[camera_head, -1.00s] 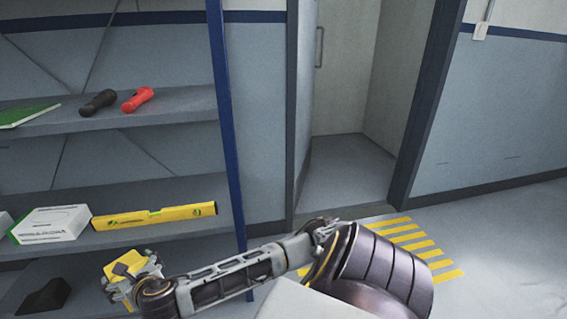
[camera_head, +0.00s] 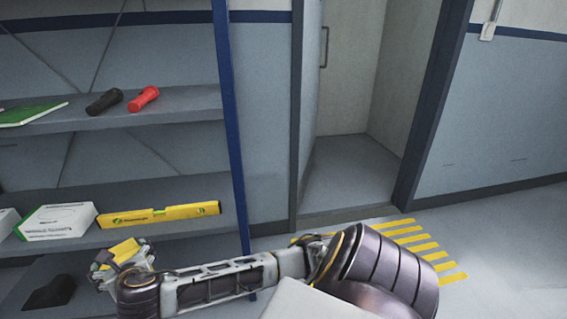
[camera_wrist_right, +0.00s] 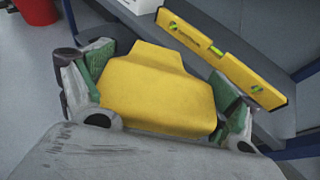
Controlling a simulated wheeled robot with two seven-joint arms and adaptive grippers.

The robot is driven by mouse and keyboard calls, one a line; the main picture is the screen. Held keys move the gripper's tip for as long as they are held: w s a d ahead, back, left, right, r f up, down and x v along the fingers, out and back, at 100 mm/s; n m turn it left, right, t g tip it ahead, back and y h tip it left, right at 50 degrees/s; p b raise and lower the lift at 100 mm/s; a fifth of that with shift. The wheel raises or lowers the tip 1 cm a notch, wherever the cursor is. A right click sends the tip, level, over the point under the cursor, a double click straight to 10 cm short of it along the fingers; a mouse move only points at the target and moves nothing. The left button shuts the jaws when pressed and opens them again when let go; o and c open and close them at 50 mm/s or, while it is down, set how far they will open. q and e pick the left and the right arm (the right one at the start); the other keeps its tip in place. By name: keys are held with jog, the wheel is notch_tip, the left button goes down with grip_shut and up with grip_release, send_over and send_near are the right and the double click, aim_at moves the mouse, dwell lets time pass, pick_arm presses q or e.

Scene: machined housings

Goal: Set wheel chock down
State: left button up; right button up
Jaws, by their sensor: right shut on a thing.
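A yellow wheel chock (camera_wrist_right: 158,88) fills the middle of the right wrist view, between the green-padded fingers of my right gripper (camera_wrist_right: 155,95). The gripper is shut on it. In the head view the yellow chock (camera_head: 122,251) shows small at the lower left, partly hidden by my right gripper (camera_head: 118,262), in front of the shelf that bears the spirit level. A black wedge-shaped chock (camera_head: 50,291) sits on the lowest shelf to the left of my gripper. My left gripper is not in view.
A yellow spirit level (camera_head: 160,214) and a white-and-green box (camera_head: 58,221) lie on the middle shelf (camera_head: 190,229). Above are a black torch (camera_head: 104,101), a red torch (camera_head: 144,98) and a green book (camera_head: 30,114). A blue post (camera_head: 231,130) bounds the shelves on the right. A red bin (camera_wrist_right: 36,10) stands on the floor.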

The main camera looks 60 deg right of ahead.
jog(key=shift+a+r, duration=0.15)
jog(key=shift+a, duration=0.15)
jog(key=shift+d, duration=0.4)
jog(key=shift+d+f, duration=0.2)
jog(key=shift+d, duration=0.1)
jog(key=shift+d+f, duration=0.1)
jog(key=shift+d, duration=0.1)
